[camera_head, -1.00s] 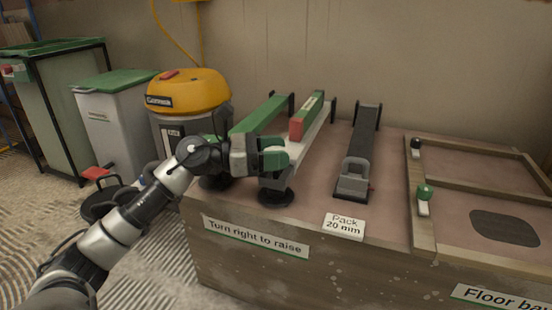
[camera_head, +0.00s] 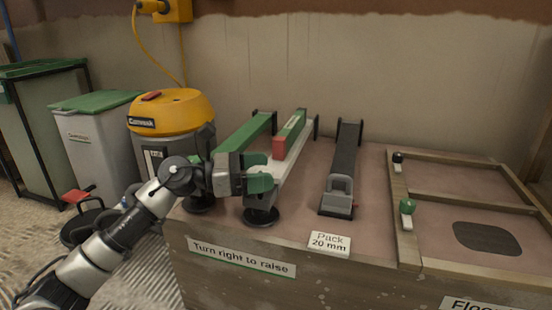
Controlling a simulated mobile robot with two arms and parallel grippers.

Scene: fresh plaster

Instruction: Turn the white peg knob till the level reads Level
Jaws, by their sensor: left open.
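My left gripper (camera_head: 262,174) is at the front end of a white rail (camera_head: 296,160) on the bench, above a round black foot (camera_head: 262,217). It is open, with its green fingertips beside the rail's near end. A green bar with a red end (camera_head: 290,133), perhaps the level, rests along the white rail. I cannot read a level state on it. I do not make out the white peg knob; my gripper covers the rail's near end and may hide it. My right gripper is not in view.
A green rail (camera_head: 246,136) lies left of the white one, a dark rail (camera_head: 343,155) right of it. Labels read "Turn right to raise" (camera_head: 240,257) and "Pack 20 mm" (camera_head: 329,243). A yellow-topped vacuum (camera_head: 170,112) stands behind left.

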